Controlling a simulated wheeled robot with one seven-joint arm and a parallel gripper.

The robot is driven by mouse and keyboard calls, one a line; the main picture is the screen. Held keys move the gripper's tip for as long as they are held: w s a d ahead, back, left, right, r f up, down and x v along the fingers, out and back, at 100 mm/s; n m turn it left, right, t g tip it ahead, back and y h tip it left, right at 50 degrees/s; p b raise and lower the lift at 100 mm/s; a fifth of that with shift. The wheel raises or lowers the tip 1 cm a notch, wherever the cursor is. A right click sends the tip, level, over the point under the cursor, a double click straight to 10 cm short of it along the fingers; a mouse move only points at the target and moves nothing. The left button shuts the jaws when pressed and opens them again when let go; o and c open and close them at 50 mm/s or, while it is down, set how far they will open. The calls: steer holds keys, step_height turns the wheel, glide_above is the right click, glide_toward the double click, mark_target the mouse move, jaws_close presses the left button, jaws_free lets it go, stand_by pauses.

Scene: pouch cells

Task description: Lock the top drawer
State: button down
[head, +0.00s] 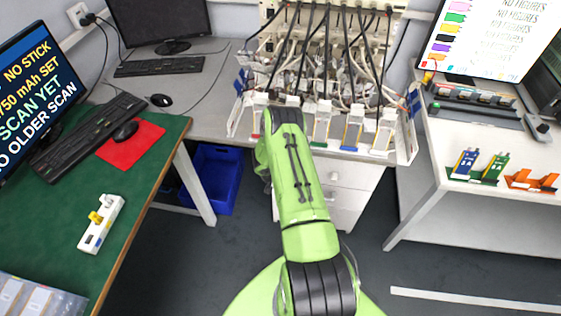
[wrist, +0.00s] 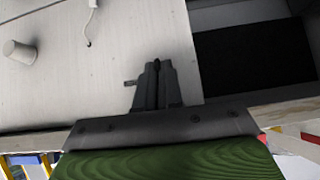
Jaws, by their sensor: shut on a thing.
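The white drawer unit (head: 345,182) stands under the back bench in the head view, partly hidden by my arm. In the wrist view a pale drawer front (wrist: 110,60) fills the left and middle, with a round grey knob (wrist: 20,52) at its left. My gripper (wrist: 158,72) is up against this front, its fingers close together. A small grey piece, which looks like part of a key (wrist: 130,83), sticks out left of the fingers; the rest is hidden. My gripper is hidden in the head view. I cannot tell how the lock stands.
A dark gap (wrist: 255,62) lies right of the drawer front in the wrist view. A cable rack with several white holders (head: 322,125) stands on the bench above. A blue bin (head: 215,178) is on the floor to the left.

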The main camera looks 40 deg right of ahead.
steer(key=shift+f, duration=0.1)
stand_by(0.4)
steer(key=c, duration=1.3)
jaws_free()
steer(key=p+v, duration=0.2)
steer(key=v, duration=1.4)
steer(key=shift+w+a, duration=0.1)
steer(key=shift+w, duration=0.05)
